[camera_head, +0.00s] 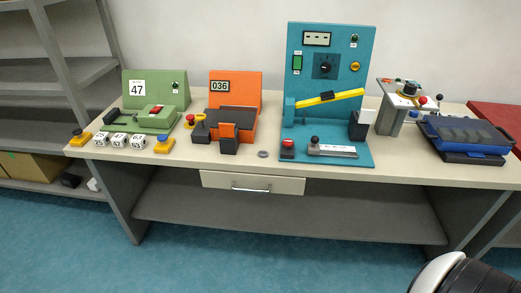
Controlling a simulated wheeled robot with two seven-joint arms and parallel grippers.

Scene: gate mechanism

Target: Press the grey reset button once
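No button that is clearly grey stands out at this size. The teal gate panel (329,90) stands upright on the table, with a yellow barrier arm (330,98) tilted slightly up to the right. It has a black dial (325,67), a green switch (297,63), a small yellow button (355,67) and a small dark button (354,38). At its foot are a red button (288,145) and a black-knobbed lever (315,141) on a grey plate. A small flat grey disc (263,154) lies on the table left of it; I cannot tell what it is. Neither gripper shows.
The pale table (225,162) also holds a green machine (155,95), an orange machine (235,88), a grey stand with knobs (390,119) and a blue-black tray (462,138). White numbered cubes (118,140) stand front left. A drawer (252,184) is shut below the tabletop.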

